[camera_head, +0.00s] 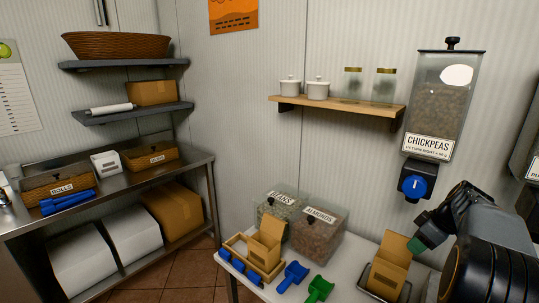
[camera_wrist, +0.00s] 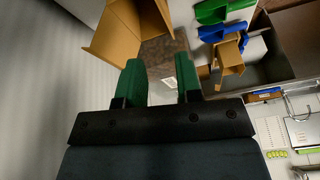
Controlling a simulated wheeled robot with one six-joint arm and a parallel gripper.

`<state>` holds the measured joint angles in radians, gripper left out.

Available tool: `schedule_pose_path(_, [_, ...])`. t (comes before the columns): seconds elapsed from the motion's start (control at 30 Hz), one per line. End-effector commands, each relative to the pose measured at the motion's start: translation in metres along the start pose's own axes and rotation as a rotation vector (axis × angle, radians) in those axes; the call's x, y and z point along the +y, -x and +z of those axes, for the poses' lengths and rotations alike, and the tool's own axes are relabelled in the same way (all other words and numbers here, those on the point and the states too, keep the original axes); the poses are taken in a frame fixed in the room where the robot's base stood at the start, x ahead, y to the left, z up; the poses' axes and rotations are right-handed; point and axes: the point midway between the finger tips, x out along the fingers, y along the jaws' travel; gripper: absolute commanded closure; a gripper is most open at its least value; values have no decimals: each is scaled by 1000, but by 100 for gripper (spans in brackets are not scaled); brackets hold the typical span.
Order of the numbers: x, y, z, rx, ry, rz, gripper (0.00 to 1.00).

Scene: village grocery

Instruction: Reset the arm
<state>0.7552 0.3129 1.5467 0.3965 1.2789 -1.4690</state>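My gripper (camera_head: 418,243) is at the right of the head view, its green fingertips beside the upper right of an open cardboard box (camera_head: 388,268). In the wrist view the two green fingers of my gripper (camera_wrist: 160,75) stand apart with nothing held between them. A cardboard box (camera_wrist: 118,38) shows just beyond the left finger there. I cannot tell whether a fingertip touches it. My arm covers the lower right of the head view.
The white table (camera_head: 342,288) holds a green scoop (camera_head: 319,289), a blue scoop (camera_head: 292,275), bins of beans (camera_head: 281,205) and almonds (camera_head: 318,239), and another box (camera_head: 265,246). A chickpea dispenser (camera_head: 440,105) with a blue knob (camera_head: 414,184) hangs above my gripper. A wooden shelf (camera_head: 340,109) is left of it.

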Motion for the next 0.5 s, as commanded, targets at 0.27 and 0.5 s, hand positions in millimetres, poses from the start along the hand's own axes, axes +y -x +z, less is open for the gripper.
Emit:
schedule_pose_path(0.27, [-70,-34,16,-150,-675,82,68])
schedule_pose_path(0.5, [-204,-37,-12,-157,-861,245,68])
